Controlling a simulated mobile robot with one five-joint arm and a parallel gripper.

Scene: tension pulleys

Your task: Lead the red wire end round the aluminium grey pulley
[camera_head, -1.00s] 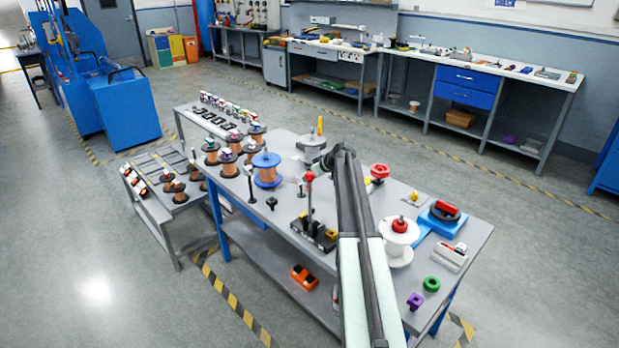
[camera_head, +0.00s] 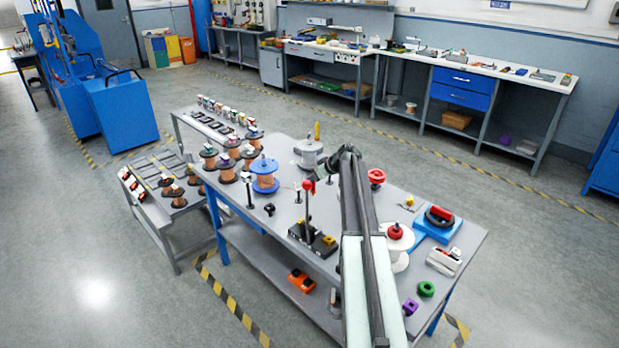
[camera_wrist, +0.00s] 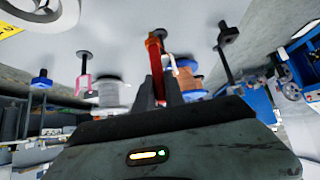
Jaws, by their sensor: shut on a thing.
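My gripper (camera_head: 318,174) is at the far end of my arm, low over the bench, just in front of the aluminium grey pulley (camera_head: 308,153). In the wrist view my gripper (camera_wrist: 160,85) is shut on an upright red piece, which I take for the red wire end (camera_wrist: 154,60). A grey spool shape, probably the grey pulley (camera_wrist: 108,92), is to the left of the jaws there, apart from them. The wire end cannot be made out in the head view, and no wire is visible round the pulley.
A blue spool with copper wire (camera_head: 264,175) stands left of my gripper. A red-knobbed lever (camera_head: 308,186) on a black base stands close in front. A red pulley (camera_head: 376,177) and a white spool (camera_head: 398,250) are to the right. Short black posts stand around.

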